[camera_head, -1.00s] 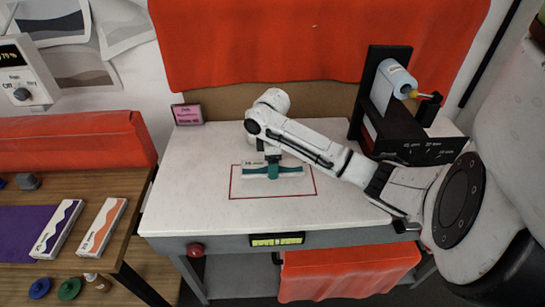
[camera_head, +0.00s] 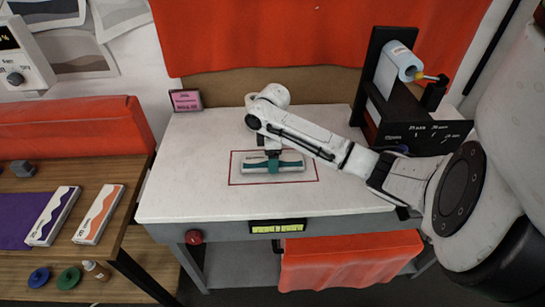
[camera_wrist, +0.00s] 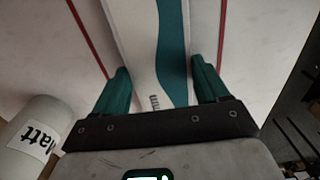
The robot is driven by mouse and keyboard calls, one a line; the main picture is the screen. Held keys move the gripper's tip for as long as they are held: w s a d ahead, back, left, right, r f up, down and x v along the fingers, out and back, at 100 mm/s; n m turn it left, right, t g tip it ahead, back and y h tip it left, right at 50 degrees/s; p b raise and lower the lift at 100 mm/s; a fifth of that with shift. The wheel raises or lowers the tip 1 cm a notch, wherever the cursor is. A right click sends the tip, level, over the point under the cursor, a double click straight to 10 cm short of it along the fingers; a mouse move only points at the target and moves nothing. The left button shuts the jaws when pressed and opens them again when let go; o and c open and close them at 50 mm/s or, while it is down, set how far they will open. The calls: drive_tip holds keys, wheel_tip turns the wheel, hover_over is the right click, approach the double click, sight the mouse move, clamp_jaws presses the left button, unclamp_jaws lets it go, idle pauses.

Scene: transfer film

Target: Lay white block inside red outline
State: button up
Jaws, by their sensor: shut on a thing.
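The white block (camera_head: 291,163) has a teal wave along it and is held over the white tabletop by my gripper (camera_head: 273,167). In the head view it appears within the red outline (camera_head: 230,170), lengthwise with it, slightly nearer the far edge. In the wrist view the block (camera_wrist: 145,40) lies between the teal fingers of my gripper (camera_wrist: 162,82), with red lines of the outline (camera_wrist: 222,35) on both sides. I cannot tell whether its underside touches the table. My fingers hide its middle.
A black stand with a blue-white roll (camera_head: 400,62) is at the back right. A pink sign (camera_head: 186,100) stands at the back left. Two boxes, one purple-waved (camera_head: 53,216), one orange-waved (camera_head: 99,214), lie on the wooden table. The white tabletop (camera_head: 180,195) is clear left of the outline.

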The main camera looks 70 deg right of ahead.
drive_tip(key=shift+f, duration=0.35)
drive_tip(key=o, duration=1.1)
wheel_tip(320, 180, up, 11)
drive_tip(key=shift+f+b, duration=0.1)
drive_tip(key=shift+b, duration=0.35)
drive_tip(key=shift+w, duration=0.1)
